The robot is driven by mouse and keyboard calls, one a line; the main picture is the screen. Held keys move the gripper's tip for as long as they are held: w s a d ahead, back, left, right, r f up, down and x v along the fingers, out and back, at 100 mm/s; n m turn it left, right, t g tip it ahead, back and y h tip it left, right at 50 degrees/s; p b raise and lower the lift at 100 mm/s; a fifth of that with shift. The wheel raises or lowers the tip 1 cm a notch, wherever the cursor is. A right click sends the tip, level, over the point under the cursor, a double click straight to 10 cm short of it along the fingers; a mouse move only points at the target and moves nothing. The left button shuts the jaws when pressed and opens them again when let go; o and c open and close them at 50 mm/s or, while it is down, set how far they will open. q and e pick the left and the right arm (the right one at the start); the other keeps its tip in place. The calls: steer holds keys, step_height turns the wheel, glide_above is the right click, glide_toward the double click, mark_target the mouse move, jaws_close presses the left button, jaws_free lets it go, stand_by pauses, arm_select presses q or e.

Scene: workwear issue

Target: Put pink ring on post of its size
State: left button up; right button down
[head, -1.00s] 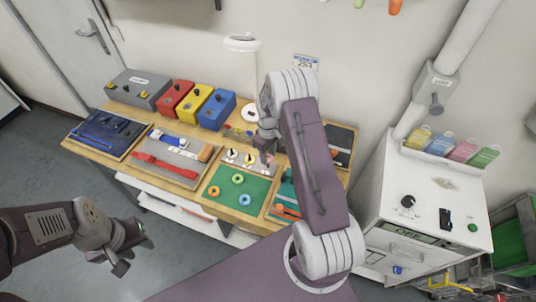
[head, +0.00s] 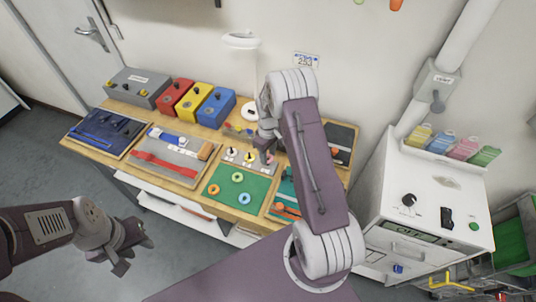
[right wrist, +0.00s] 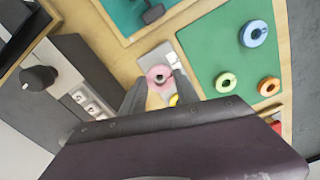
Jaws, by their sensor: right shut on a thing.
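The pink ring (right wrist: 158,77) is between the fingertips of my right gripper (right wrist: 156,92) in the right wrist view. In the head view my right gripper (head: 266,150) is over the right end of the grey post board (head: 240,166), and the arm partly hides the ring. Two other posts, a white-topped one (head: 231,153) and a yellow one (head: 249,157), stand to the left. My left gripper (head: 122,252) appears open and empty, away from the table's front.
A green mat (head: 226,196) in front of the post board holds a blue ring (head: 244,199), a yellow-green ring (head: 237,177) and an orange ring (head: 213,188). Red, yellow and blue boxes (head: 215,108) stand behind. A white cabinet (head: 432,195) stands at right.

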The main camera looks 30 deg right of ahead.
steer(key=shift+f, duration=0.15)
steer(key=shift+c, duration=2.2)
jaws_free()
steer(key=shift+r+p, duration=2.75)
steer(key=shift+r, duration=0.85)
steer(key=shift+f, duration=0.1)
